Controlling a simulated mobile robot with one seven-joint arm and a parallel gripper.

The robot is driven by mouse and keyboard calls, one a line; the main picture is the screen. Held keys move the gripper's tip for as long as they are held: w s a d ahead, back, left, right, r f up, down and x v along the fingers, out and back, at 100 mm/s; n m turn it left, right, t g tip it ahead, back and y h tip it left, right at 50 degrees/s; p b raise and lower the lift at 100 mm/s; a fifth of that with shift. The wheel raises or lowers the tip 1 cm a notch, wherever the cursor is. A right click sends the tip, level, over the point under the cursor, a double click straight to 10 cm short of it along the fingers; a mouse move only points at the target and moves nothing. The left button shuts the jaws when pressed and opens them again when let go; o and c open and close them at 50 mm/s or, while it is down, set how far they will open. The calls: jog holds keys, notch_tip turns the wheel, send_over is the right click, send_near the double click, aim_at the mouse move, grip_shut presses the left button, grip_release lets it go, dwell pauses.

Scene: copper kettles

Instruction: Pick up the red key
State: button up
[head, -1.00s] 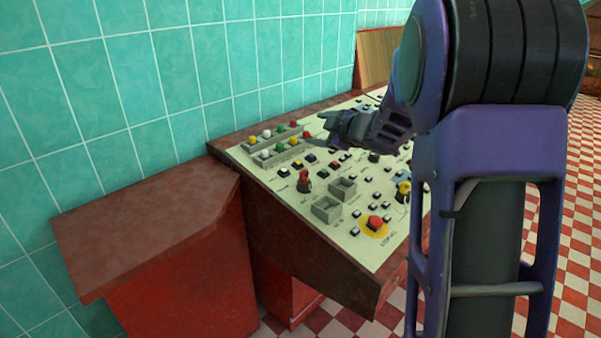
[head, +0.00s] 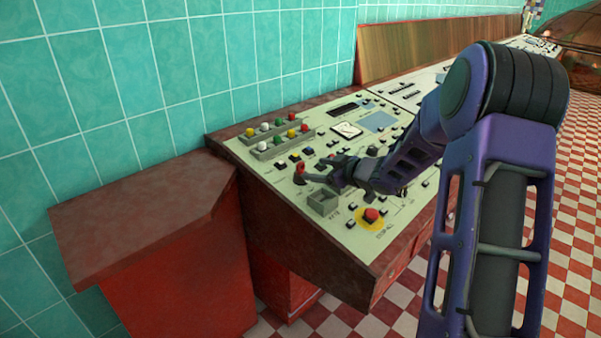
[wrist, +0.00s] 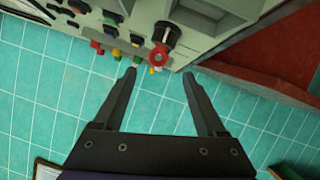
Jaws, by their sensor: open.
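The red key (head: 300,169) stands in a dark round switch on the sloped cream control panel (head: 270,172). In the wrist view the red key (wrist: 159,57) has a ring-shaped head and shows near the top, just beyond the gap between the fingertips. My gripper (head: 320,171) is open and reaches over the panel towards the key from the right. In the wrist view my gripper (wrist: 159,73) has nothing between its two dark fingers. I cannot tell whether a finger touches the key.
Rows of coloured knobs (head: 276,130) lie behind the key. A grey square box (head: 323,203) sits in front of it. A red stop button (head: 371,215) on yellow is at the panel's near edge. A red cabinet (head: 150,220) stands left, and a teal tiled wall (head: 120,80) behind.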

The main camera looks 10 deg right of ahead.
aim_at(302, 167)
jog(key=b+x, duration=0.1)
jog(key=x, duration=0.7)
jog(key=shift+w+f, duration=0.1)
jog(key=shift+w, duration=0.35)
grip_shut()
